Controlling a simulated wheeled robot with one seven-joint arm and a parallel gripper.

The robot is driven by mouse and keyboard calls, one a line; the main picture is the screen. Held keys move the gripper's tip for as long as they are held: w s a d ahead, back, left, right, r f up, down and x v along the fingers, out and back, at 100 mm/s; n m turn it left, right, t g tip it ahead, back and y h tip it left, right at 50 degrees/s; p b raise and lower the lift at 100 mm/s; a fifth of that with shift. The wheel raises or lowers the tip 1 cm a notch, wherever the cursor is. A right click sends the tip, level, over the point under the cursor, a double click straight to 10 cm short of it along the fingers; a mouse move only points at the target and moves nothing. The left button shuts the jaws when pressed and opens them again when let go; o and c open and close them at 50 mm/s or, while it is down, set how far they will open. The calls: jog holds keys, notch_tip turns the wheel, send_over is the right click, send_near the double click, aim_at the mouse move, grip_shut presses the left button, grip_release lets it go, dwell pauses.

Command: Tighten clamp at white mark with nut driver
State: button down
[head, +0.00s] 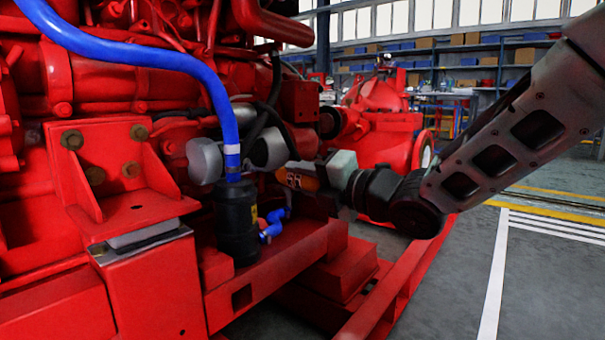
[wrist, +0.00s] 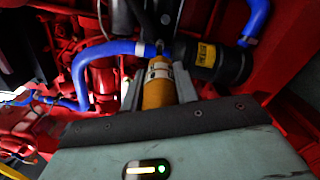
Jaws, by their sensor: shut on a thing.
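My gripper (head: 290,180) is shut on the orange handle of the nut driver (head: 308,182), beside the engine. In the wrist view the handle (wrist: 158,88) sits between the two fingers and points toward the blue hose (wrist: 105,50). In the head view the thick blue hose (head: 150,62) curves down to the black canister (head: 237,215). The white mark (head: 232,150) is a band around its lower part. The clamp is too small to make out clearly, and I cannot tell whether the driver's tip touches it.
A grey cylinder (head: 204,160) sits left of the hose. A short blue pipe (head: 272,226) leaves the canister's right side. Red engine parts and the red base frame (head: 275,270) crowd the space below. The grey floor (head: 450,280) at right is open.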

jog(key=m+p, duration=0.3)
jog(key=m, duration=0.3)
jog(key=shift+m, duration=0.4)
jog(key=shift+s+d+f, duration=0.1)
jog(key=shift+d, duration=0.05)
jog(key=shift+b+v, duration=0.55)
jog(key=shift+v, duration=1.65)
